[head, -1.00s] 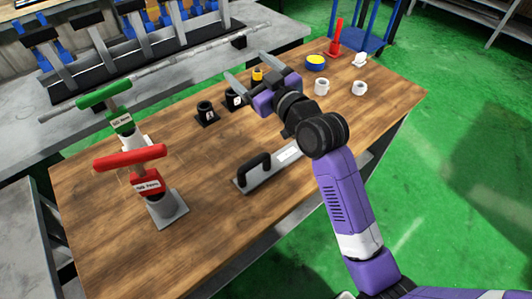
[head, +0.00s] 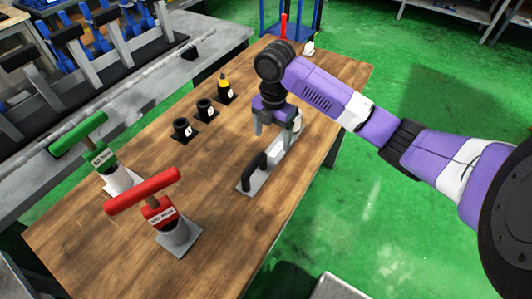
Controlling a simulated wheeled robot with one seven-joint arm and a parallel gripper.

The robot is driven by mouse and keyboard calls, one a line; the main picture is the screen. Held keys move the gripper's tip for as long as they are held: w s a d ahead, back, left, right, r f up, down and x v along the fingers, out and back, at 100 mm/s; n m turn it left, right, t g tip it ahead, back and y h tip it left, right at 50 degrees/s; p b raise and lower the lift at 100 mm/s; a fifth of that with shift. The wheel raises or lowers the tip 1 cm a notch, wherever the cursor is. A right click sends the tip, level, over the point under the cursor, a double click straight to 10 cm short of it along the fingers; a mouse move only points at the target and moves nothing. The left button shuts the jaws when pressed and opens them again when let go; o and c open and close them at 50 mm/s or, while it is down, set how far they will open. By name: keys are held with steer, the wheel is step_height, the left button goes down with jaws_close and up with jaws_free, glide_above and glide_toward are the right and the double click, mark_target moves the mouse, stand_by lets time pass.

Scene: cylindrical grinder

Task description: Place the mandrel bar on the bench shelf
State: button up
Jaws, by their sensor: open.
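I cannot tell for sure which thing is the mandrel bar. A long thin grey bar (head: 130,78) lies lengthwise along the grey bench (head: 225,35) at the upper left. A flat grey metal bar with a black handle (head: 254,174) and a pale label lies on the wooden table (head: 120,235). My gripper (head: 272,132) is open and points down over the far end of this handled bar. I see nothing held between its fingers. Part of the handled bar's far end is hidden by the gripper, and I cannot tell whether they touch.
A green-handled tool (head: 78,133) and a red-handled tool (head: 142,190) stand at the table's left. A red post (head: 283,27) and a white piece (head: 308,48) stand farther back.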

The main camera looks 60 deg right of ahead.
mark_target(272, 156)
steer(key=shift+s+f, duration=0.1)
steer(key=shift+s, duration=0.1)
steer(key=shift+w+a+f+p, duration=0.1)
steer(key=shift+f+p, duration=0.4)
steer(key=shift+f, duration=1.45)
steer(key=shift+a+f+p, duration=0.1)
steer(key=shift+f+p, duration=0.4)
steer(key=shift+f, duration=1.4)
steer(key=shift+d+r, duration=0.1)
steer(key=shift+d, duration=0.05)
jaws_close()
